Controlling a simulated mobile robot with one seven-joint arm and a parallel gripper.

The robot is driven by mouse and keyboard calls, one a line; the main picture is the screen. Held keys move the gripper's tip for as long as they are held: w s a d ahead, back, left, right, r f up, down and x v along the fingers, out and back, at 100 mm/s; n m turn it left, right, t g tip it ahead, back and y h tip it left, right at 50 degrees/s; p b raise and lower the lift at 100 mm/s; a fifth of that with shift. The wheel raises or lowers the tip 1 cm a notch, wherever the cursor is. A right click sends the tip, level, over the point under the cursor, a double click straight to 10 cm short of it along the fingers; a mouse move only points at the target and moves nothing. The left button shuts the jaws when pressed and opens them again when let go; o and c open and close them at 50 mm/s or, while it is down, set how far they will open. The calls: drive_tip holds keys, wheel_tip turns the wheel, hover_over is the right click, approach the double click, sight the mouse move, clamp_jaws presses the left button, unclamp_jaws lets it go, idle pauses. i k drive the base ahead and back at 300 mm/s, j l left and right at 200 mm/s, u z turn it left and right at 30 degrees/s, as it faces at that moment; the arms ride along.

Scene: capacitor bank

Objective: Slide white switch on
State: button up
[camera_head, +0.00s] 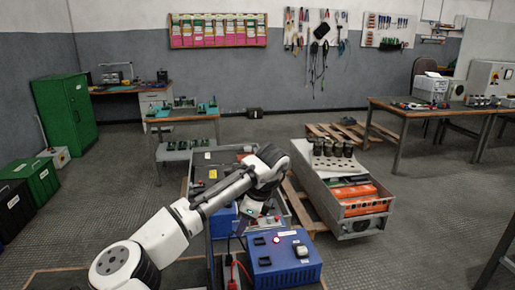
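A blue box (285,268) stands at the bottom centre of the head view. A white switch (301,250) sits on its top toward the right; its position is too small to read. My white and dark arm reaches in from the lower left and bends down at the wrist. My gripper (258,214) points down behind the blue box, to the left of and apart from the white switch. The fingers are small and dark against the clutter, so their opening cannot be made out.
Red cables (236,268) run along the box's left side. A grey cabinet (350,225) with orange units lies on a wooden pallet (302,207) at right. Open floor (430,220) extends further right.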

sight(301, 250)
drive_tip(key=k, duration=0.95)
